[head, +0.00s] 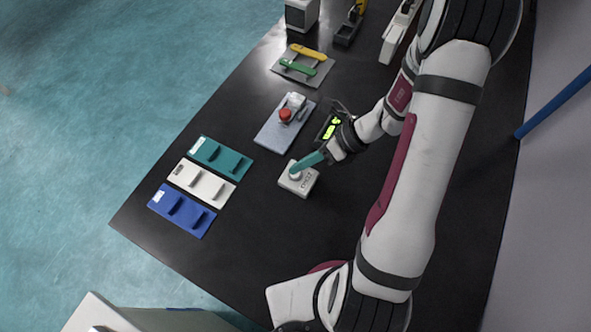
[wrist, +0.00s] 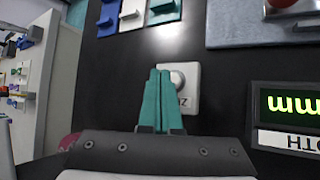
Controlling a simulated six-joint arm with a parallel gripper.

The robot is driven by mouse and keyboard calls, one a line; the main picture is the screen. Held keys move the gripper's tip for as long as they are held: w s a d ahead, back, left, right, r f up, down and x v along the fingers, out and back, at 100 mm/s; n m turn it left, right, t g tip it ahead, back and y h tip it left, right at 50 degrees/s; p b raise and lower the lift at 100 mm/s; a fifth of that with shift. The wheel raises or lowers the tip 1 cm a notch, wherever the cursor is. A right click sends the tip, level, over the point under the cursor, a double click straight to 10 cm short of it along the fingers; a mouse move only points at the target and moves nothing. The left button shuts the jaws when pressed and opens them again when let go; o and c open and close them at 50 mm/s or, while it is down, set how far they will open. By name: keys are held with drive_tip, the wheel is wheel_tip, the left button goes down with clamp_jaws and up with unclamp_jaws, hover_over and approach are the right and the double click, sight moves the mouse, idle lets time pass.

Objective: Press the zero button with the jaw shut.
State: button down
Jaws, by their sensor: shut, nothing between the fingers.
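The zero button is a small white box (head: 300,184) with a pale round cap (head: 295,175) on the black table; it also shows in the wrist view (wrist: 191,103). Lettering on the box is partly hidden by my fingers in the wrist view. My gripper (head: 295,168) has teal fingers, shut and empty, with the tips at the cap in the head view. In the wrist view the fingertips (wrist: 160,71) overlap the left side of the cap (wrist: 178,79). I cannot tell whether they touch it.
A lit green display (head: 331,128) stands just behind the box. A grey plate (head: 270,134) with a red knob (head: 285,114) lies beyond. Teal (head: 234,162), white (head: 217,191) and blue (head: 196,220) plates lie to the left. The table in front of the box is clear.

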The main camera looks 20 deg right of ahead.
sight(301, 173)
drive_tip(key=shift+f, duration=0.4)
drive_tip(key=shift+f, duration=0.45)
idle(0.6)
drive_tip(key=shift+r, duration=0.9)
drive_tip(key=shift+r, duration=2.5)
